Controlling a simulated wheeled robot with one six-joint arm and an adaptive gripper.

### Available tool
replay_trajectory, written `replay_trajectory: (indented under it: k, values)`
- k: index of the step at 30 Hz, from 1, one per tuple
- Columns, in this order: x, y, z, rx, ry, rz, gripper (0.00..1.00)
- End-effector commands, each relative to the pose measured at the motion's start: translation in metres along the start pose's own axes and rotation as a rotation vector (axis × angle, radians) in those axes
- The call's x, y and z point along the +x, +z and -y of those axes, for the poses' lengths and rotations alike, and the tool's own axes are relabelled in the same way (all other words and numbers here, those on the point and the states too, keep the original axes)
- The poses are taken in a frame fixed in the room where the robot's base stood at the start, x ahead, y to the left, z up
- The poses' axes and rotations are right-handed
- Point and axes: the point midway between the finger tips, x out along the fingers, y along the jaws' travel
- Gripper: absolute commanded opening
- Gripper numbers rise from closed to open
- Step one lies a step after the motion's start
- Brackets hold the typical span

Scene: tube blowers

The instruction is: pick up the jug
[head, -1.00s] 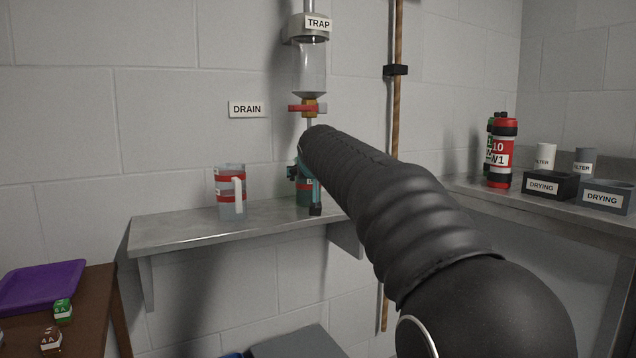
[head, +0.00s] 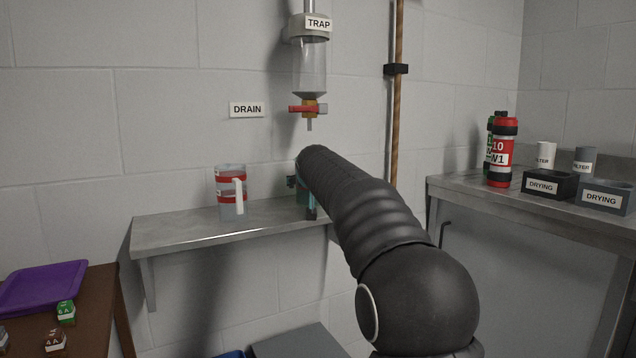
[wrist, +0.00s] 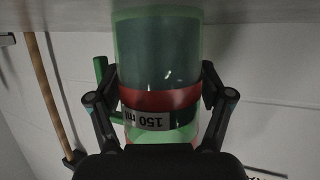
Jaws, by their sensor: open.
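A green-tinted clear jug (wrist: 160,60) with red bands and a "150 ml" label fills the middle of the wrist view, with a green handle at its left. My gripper (wrist: 163,88) is open around it, one finger on each side. I cannot tell whether the fingers touch it. In the head view my arm hides most of this jug and my gripper at the shelf's right part. A second jug (head: 229,197), clear with red bands and a white handle, stands upright on the metal shelf (head: 180,232), left of my gripper.
A trap vessel with a red-handled valve (head: 308,109) hangs above my gripper. A wooden pole (head: 397,110) stands to the right. The right counter holds bottles (head: 501,155) and drying boxes (head: 548,187). A brown table with a purple tray (head: 45,285) is at lower left.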

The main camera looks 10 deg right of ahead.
Motion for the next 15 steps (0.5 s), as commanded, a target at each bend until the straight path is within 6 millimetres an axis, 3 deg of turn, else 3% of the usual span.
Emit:
replay_trajectory:
  k: [3, 5, 12, 15]
  values:
    - [0.0000, 0.0005, 0.0003, 0.000, 0.000, 0.001, 0.79]
    - [0.0000, 0.0006, 0.0003, 0.000, 0.000, 0.001, 0.67]
    - [-0.0005, -0.0002, -0.0001, 0.001, 0.000, -0.001, 0.08]
    - [-0.0005, -0.0001, -0.0002, 0.001, 0.000, 0.000, 0.08]
